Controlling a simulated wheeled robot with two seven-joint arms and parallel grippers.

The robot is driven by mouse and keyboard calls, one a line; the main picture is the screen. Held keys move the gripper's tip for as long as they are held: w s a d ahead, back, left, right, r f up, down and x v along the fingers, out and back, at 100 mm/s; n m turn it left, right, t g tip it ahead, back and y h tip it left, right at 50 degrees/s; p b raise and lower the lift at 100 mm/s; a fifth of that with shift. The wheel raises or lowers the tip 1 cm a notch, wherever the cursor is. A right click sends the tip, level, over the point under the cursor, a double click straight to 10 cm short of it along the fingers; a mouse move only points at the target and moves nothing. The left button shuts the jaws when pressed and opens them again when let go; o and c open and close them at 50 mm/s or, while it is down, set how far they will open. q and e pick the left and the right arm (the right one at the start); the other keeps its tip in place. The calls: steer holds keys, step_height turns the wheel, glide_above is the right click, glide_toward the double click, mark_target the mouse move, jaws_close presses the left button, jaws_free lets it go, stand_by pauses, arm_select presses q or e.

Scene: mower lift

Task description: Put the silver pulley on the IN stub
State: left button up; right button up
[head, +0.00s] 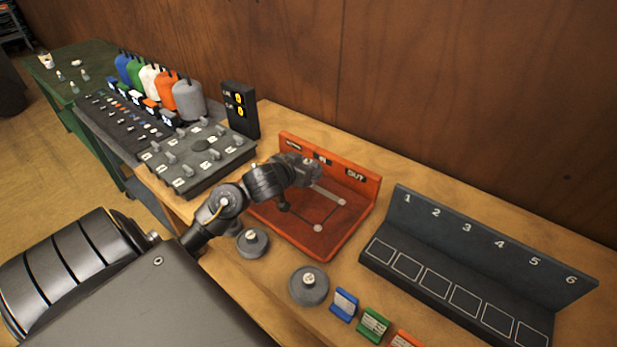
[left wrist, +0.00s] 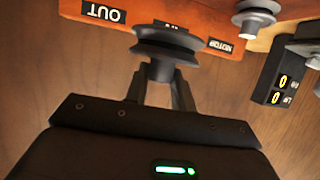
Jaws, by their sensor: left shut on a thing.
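My left gripper (head: 308,172) is over the back part of the red-orange fixture (head: 325,247), near its back wall with the MOTOR, IN and OUT labels. In the left wrist view it is shut on a grey grooved pulley (left wrist: 167,47), gripping its hub. This pulley covers most of the IN label (left wrist: 170,24) in that view; the OUT label (left wrist: 103,12) shows to its left. In the head view, two pale stub tops (head: 317,228) and (head: 342,202) show on the fixture floor. The gripper hides the area beneath it. The right gripper is not in view.
Two grey pulleys (head: 252,242) and (head: 309,285) lie on the bench in front of the fixture. A numbered black rack (head: 470,250) stands right. A knobbed panel (head: 200,155) and display box (head: 240,108) stand left. Coloured blocks (head: 374,323) lie at the front.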

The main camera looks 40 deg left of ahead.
arm_select(q)
steer(key=w+a+f, duration=0.1)
steer(key=f, duration=0.1)
steer(key=w+a+f, duration=0.1)
steer(key=w+f, duration=0.1)
steer(key=w+a+f, duration=0.1)
steer(key=f, duration=0.1)
steer(key=shift+w, duration=0.4)
step_height(320, 180, down, 3)
steer(key=shift+w+a+r, duration=0.1)
steer(key=shift+w, duration=0.05)
steer(key=shift+f, duration=0.3)
steer(key=shift+f, duration=0.1)
steer(key=o, duration=1)
steer(key=v, duration=1.2)
steer(key=shift+a, duration=0.1)
